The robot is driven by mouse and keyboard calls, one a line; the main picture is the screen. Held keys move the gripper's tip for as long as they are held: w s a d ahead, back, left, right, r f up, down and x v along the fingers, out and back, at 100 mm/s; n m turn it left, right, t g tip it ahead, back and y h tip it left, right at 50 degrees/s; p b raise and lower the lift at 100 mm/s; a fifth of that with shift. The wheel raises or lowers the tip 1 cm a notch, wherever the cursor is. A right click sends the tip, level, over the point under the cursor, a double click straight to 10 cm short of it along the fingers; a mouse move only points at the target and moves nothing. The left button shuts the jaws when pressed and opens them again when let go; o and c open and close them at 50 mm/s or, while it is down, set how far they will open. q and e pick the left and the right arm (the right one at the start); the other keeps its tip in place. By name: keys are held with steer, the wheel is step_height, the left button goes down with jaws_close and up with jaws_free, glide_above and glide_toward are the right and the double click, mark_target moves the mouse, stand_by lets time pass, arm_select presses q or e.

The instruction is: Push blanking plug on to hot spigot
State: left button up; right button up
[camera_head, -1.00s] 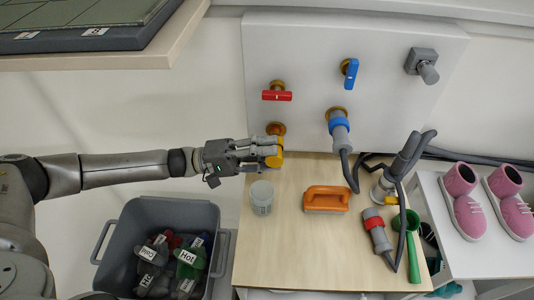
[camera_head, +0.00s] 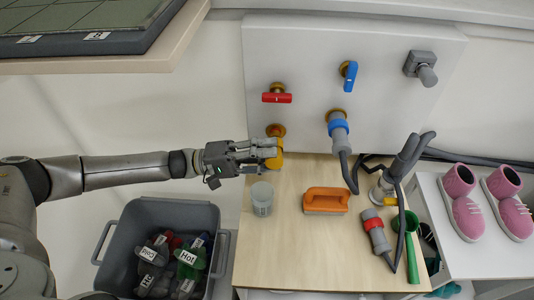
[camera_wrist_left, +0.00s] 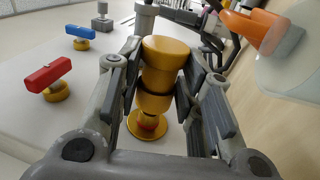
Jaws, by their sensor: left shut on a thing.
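The yellow blanking plug (camera_wrist_left: 165,60) is between the fingers of my left gripper (camera_head: 268,155), which is shut on it. In the head view the fingers hide most of the plug (camera_head: 276,162). The brass hot spigot (camera_head: 276,130) stands on the white panel below the red valve handle (camera_head: 277,97). In the left wrist view the plug is in line with the spigot, whose round flange (camera_wrist_left: 145,125) shows beyond it. A short reddish stretch shows between plug and flange. I cannot tell how far the plug is on. My right gripper is not in view.
A blue valve (camera_head: 350,72) and a blue-collared hose connector (camera_head: 338,128) are to the right on the panel (camera_head: 310,50). A grey cup (camera_head: 262,198), an orange-handled brush (camera_head: 325,200) and a red-collared connector (camera_head: 376,230) are on the wooden table. A grey bin (camera_head: 150,210) stands left.

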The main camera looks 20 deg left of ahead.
arm_select(q)
steer(key=shift+r+p, duration=0.1)
steer(key=shift+p, duration=0.45)
stand_by(0.5)
steer(key=shift+w+a, duration=0.1)
steer(key=shift+w, duration=0.4)
steer(key=shift+w+a+b, duration=0.1)
steer(key=shift+w+b, duration=0.3)
steer(key=shift+w+a, duration=0.1)
steer(key=shift+w, duration=0.15)
steer(key=shift+w, duration=0.1)
steer(key=shift+w+a+b, duration=0.1)
steer(key=shift+w+b, duration=0.2)
steer(key=shift+w, duration=0.15)
stand_by(0.3)
steer(key=o, duration=1.2)
steer(key=shift+w, duration=0.1)
steer(key=shift+c, duration=0.2)
